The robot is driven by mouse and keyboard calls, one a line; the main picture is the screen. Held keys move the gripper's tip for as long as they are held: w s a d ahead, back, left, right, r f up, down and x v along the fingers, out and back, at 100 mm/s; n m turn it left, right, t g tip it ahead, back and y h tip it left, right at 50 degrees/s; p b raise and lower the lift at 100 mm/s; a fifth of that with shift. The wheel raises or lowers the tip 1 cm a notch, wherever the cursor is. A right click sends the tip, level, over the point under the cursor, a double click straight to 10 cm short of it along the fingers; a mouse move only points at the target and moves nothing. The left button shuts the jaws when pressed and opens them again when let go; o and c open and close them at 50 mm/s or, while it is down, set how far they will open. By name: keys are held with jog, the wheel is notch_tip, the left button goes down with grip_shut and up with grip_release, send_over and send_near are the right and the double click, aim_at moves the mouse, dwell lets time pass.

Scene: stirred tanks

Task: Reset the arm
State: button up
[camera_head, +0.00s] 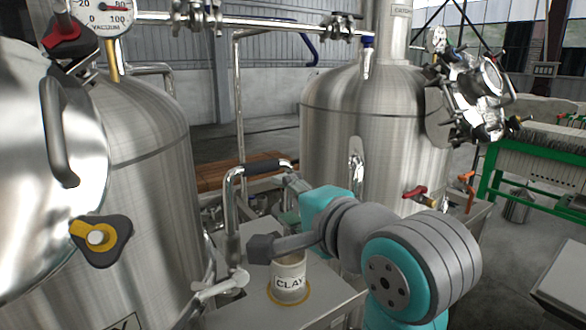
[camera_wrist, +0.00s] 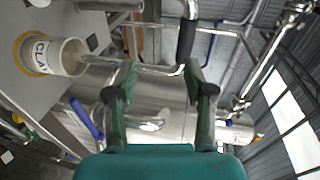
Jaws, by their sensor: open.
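My gripper (camera_wrist: 160,78) is open in the wrist view, with its two dark green fingers apart and nothing between them. A bent metal bar with a black grip (camera_wrist: 186,38) shows beyond the fingertips. In the head view my teal and grey arm reaches in from the lower right over a metal stand. The gripper there is mostly hidden behind my arm links, near the bent bar with its black grip (camera_head: 265,167). I cannot tell from these views whether the fingers touch the bar.
A cup labelled CLAY (camera_head: 289,278) stands on the metal stand (camera_head: 330,300), close under my arm. Large steel tanks stand at left (camera_head: 150,140) and behind the arm (camera_head: 385,115). A round open hatch door (camera_head: 40,210) is at far left. A green-framed rack (camera_head: 530,155) is at right.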

notch_tip(320, 180, down, 12)
jog(key=w+d+h, duration=0.1)
jog(key=d, duration=0.2)
jog(key=s+d+f+n+t+h, duration=0.15)
jog(key=s+d+f, duration=0.35)
jog(key=f, duration=0.7)
jog(key=s+d+f+n+h, duration=0.2)
jog(key=s+d+f, duration=0.25)
jog(key=f, duration=0.75)
jog(key=s+d+f+n+h, duration=0.1)
jog(key=s+d+f+n, duration=0.2)
jog(key=s, duration=0.5)
jog(key=s+d+f+n+h, duration=0.1)
jog(key=s+d+f, duration=0.1)
jog(key=s+f, duration=0.5)
jog(key=s+d+r+n+h, duration=0.1)
jog(key=s+r+n, duration=0.1)
jog(key=s, duration=0.7)
jog(key=s+d+r+n, duration=0.1)
jog(key=s, duration=0.8)
jog(key=shift+d+r+n+h, duration=0.15)
jog(key=shift+r+n+h, duration=0.2)
